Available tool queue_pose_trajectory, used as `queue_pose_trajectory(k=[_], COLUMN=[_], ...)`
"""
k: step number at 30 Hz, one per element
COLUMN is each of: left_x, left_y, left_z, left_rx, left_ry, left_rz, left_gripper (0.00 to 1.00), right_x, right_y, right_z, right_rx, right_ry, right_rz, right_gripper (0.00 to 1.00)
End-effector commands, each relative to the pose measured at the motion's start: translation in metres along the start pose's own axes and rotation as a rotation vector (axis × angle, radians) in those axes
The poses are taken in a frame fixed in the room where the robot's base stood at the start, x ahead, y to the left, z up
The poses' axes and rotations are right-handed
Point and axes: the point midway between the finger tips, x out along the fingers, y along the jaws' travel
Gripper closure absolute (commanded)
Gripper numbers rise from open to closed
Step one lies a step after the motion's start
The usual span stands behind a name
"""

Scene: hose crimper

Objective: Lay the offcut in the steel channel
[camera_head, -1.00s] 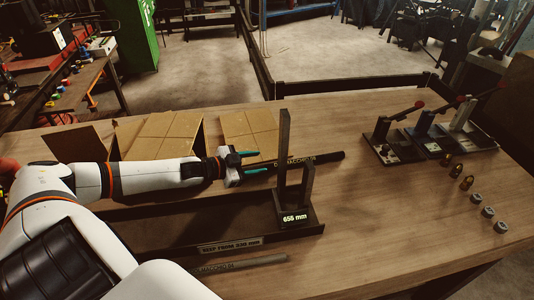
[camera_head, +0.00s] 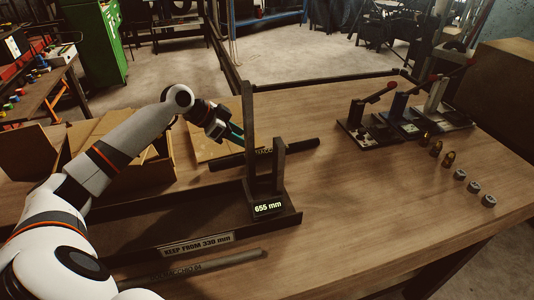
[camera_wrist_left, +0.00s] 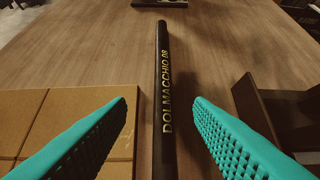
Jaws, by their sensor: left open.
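A black hose piece (camera_head: 300,145) marked DOLMACCHIO lies on the table behind the steel channel. A grey hose piece (camera_head: 235,260) with similar lettering lies in front of it. I cannot tell for certain which is the offcut. The dark steel channel (camera_head: 205,216) has a "KEEP FROM 330 mm" label and a "655 mm" end stop (camera_head: 269,208) with two uprights. My left gripper (camera_head: 232,133) is open above the black hose, partly hidden by the tall upright. In the left wrist view, the black hose (camera_wrist_left: 164,75) runs lengthwise between the teal fingers (camera_wrist_left: 160,102), apart from both. My right gripper is not in view.
Cardboard (camera_head: 207,143) lies at the back left, beside an open cardboard box (camera_head: 160,170). Lever presses (camera_head: 370,125), brass fittings (camera_head: 447,159) and steel nuts (camera_head: 474,188) stand at the right. The table's middle right is clear.

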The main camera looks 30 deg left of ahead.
Motion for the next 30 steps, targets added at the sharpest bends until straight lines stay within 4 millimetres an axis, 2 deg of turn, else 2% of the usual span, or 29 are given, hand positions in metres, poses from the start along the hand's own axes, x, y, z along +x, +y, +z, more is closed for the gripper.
queue_pose_trajectory(k=[4,11,16,20,29,30], left_x=[0.023,0.041,0.065,0.082,0.089,0.089], left_y=[0.000,-0.001,-0.005,-0.004,-0.004,-0.004], left_z=[0.002,0.001,-0.001,-0.002,-0.004,-0.004], left_rx=[-0.002,-0.001,-0.003,-0.003,-0.001,-0.001], left_ry=[-0.001,0.001,0.000,-0.001,0.002,0.002], left_rz=[0.000,0.001,0.000,0.003,0.004,0.004], left_gripper=[0.53,0.53,0.53,0.53,0.53,0.58], right_x=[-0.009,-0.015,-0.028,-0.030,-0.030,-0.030], right_y=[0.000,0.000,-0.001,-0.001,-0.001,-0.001], right_z=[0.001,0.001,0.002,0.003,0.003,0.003], right_rx=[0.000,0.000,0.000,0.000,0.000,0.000], right_ry=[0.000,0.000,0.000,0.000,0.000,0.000], right_rz=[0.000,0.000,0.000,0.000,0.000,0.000], right_gripper=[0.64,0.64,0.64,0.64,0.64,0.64])
